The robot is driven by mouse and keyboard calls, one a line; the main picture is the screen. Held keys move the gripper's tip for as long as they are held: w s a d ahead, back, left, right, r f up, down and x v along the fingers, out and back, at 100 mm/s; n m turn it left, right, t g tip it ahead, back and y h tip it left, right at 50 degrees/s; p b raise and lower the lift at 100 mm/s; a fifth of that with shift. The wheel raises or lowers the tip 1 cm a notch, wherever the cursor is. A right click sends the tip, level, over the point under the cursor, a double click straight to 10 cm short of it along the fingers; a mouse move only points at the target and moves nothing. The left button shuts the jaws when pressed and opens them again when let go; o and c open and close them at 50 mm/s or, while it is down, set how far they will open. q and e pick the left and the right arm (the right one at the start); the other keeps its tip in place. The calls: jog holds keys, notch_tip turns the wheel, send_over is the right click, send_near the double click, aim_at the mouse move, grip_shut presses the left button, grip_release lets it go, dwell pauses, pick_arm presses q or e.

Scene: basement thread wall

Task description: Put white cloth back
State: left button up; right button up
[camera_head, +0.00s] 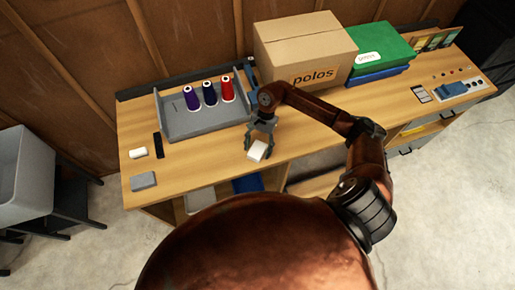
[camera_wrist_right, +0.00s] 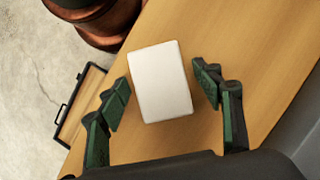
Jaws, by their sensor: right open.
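The white cloth (camera_head: 257,151) is a small folded white block on the wooden bench top, near the front edge. In the right wrist view the white cloth (camera_wrist_right: 160,82) lies flat between the fingers, with a gap on each side. My right gripper (camera_head: 260,143) is open just above and around the cloth. In the wrist view the right gripper's fingers (camera_wrist_right: 165,92) are spread and do not touch it. My left gripper is not in view.
A grey tray (camera_head: 205,127) with purple, blue and red thread spools stands behind and left. A cardboard box (camera_head: 300,50) stands behind the gripper. A grey folded cloth (camera_head: 143,181), a white roll (camera_head: 138,153) and a black item (camera_head: 158,146) lie at the left end.

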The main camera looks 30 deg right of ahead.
jog(key=b+v, duration=0.1)
jog(key=v, duration=1.1)
jog(key=shift+a+r, duration=0.15)
